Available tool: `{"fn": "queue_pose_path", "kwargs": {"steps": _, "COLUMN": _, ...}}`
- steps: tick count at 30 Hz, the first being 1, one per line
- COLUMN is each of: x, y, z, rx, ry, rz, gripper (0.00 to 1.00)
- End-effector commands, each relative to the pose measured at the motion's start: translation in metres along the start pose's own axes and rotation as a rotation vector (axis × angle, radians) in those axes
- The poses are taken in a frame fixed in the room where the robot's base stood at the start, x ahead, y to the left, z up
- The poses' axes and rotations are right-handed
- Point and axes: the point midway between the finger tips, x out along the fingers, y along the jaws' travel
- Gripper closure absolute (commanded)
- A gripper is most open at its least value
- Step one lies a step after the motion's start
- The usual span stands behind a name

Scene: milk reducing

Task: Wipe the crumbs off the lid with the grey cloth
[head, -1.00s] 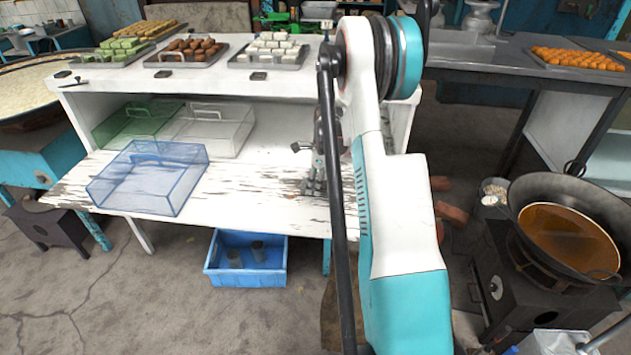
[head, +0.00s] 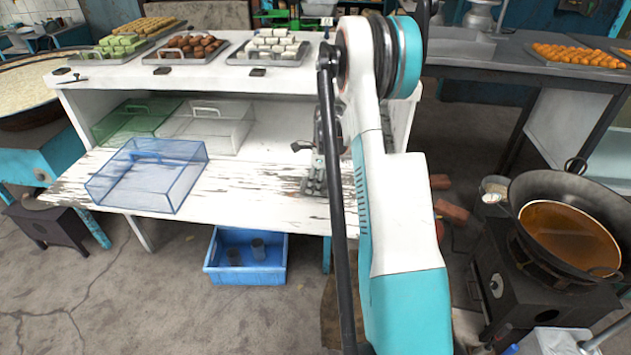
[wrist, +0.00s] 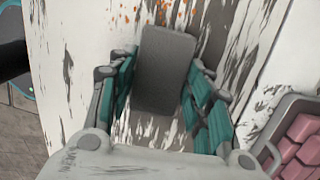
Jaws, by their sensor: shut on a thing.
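The grey cloth (wrist: 165,75), a thick rounded block in shape, sits between the teal fingers of my gripper (wrist: 160,68) in the wrist view. My gripper is shut on it. Orange crumbs (wrist: 178,14) lie scattered beyond the cloth's far end, on a white surface with peeling paint (wrist: 232,50). I cannot tell from this close view whether that surface is a lid. In the head view a blue see-through lid (head: 148,178), a green one (head: 128,118) and a clear one (head: 215,128) rest on the white stand. My arm largely hides the gripper there.
A tray of pink blocks (wrist: 300,140) is close on the right in the wrist view. Trays of green (head: 118,46), brown (head: 187,50) and white sweets (head: 270,48) line the stand's top. A blue crate (head: 246,258) is below. A wok of oil (head: 570,235) stands right.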

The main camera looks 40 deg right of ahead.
Motion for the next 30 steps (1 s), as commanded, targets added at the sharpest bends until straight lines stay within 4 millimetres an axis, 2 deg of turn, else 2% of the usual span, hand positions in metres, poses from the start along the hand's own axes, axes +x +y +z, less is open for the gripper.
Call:
{"fn": "queue_pose_path", "kwargs": {"steps": 19, "x": 0.009, "y": 0.000, "z": 0.000, "rx": 0.000, "ry": 0.000, "rz": 0.000, "gripper": 0.73}}
{"fn": "queue_pose_path", "kwargs": {"steps": 30, "x": 0.012, "y": 0.001, "z": 0.025, "rx": -0.002, "ry": 0.000, "rz": 0.000, "gripper": 0.73}}
